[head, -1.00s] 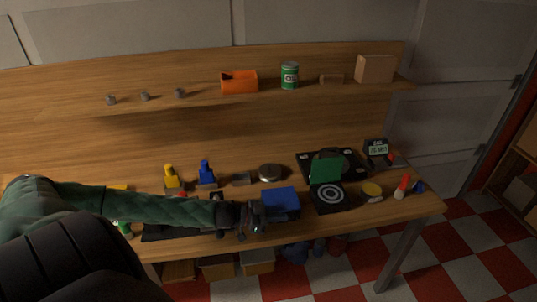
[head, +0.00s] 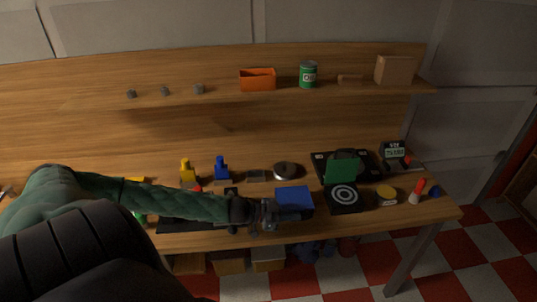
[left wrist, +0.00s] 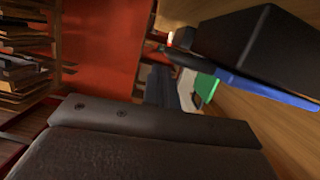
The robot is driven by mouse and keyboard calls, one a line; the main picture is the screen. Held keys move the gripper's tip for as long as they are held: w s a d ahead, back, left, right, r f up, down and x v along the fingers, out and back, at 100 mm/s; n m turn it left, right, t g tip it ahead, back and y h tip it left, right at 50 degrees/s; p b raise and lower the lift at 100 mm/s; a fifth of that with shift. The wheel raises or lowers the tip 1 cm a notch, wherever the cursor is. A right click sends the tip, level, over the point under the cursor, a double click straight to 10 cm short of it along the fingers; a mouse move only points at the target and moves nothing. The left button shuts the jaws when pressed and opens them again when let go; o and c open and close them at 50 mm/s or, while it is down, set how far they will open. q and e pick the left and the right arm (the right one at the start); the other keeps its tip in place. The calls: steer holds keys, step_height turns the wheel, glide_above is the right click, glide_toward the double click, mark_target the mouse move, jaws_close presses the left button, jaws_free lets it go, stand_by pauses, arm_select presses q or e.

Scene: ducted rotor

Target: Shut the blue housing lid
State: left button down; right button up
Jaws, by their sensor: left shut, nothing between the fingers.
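The blue housing lid (head: 294,197) is at the front middle of the bench in the head view. It looks low over its housing, but I cannot tell whether it is fully down. The housing below is mostly hidden. My left gripper (head: 270,213) is shut and empty, just left of the lid's front left corner; I cannot tell if it touches. In the left wrist view a blue edge (left wrist: 268,90), probably the lid, runs beneath a dark block at the upper right. My right gripper is not in view.
A black unit with a raised green flap (head: 341,171) stands right of the lid. A round metal dish (head: 286,171) and a blue bottle (head: 222,169) are behind. A yellow disc (head: 386,194) lies farther right. The shelf holds an orange bin (head: 258,80) and a green can (head: 308,74).

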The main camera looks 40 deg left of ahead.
arm_select(q)
steer(key=s+a+r, duration=0.5)
steer(key=s, duration=0.3)
steer(key=shift+a+r+p, duration=0.25)
steer(key=shift+p, duration=0.2)
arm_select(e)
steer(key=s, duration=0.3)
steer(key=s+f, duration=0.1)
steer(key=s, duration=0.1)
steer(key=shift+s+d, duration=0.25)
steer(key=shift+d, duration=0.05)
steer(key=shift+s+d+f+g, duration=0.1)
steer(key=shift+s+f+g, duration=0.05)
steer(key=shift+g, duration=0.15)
